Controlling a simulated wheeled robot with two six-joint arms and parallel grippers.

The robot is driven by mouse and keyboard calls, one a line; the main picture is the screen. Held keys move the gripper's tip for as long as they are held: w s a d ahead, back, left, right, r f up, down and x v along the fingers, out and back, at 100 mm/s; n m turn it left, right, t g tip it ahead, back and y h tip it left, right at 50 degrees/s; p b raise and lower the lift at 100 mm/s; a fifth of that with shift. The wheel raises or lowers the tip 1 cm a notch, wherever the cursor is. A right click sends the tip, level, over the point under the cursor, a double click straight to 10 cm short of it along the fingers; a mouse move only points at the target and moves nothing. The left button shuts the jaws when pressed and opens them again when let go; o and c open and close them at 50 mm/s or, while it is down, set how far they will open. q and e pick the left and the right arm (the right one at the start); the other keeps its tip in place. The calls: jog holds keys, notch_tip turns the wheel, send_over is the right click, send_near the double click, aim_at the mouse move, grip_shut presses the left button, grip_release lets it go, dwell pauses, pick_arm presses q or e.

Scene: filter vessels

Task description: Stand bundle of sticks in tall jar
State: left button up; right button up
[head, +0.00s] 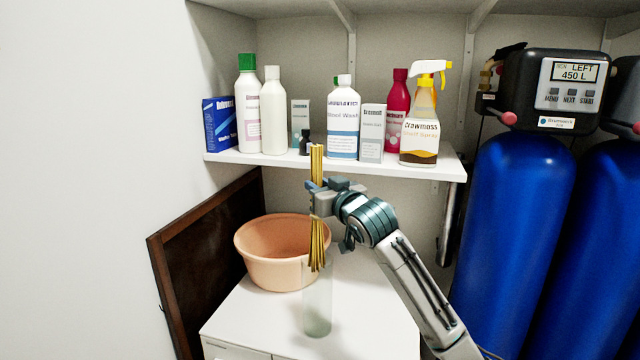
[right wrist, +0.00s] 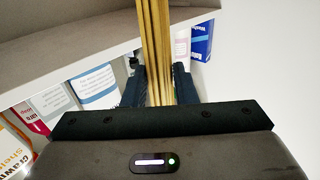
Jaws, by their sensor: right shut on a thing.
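The bundle of sticks (head: 317,238) is yellow-brown and held upright by my right gripper (head: 318,199), which is shut around its middle. In the right wrist view the bundle (right wrist: 158,45) stands between the two dark fingers of the right gripper (right wrist: 160,88). The tall jar (head: 317,310) is clear glass and stands upright on the white cabinet top. The bundle's lower end overlaps the jar's upper part in the head view; I cannot tell whether it is inside the mouth or in front of or behind it. My left gripper is not in view.
An orange-pink basin (head: 275,273) stands just left of and behind the jar on the white cabinet (head: 375,310). A shelf (head: 300,161) with several bottles and boxes is behind the gripper. Blue tanks (head: 515,230) stand at right; a dark board (head: 195,270) leans at left.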

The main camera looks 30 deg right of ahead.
aim_at(320, 224)
jog(key=shift+f+b, duration=1.8)
jog(key=shift+f, duration=1.45)
jog(key=shift+f+b, duration=0.55)
jog(key=shift+f, duration=0.35)
jog(key=shift+f+b, duration=0.35)
jog(key=shift+f, duration=0.3)
jog(key=o, duration=1.1)
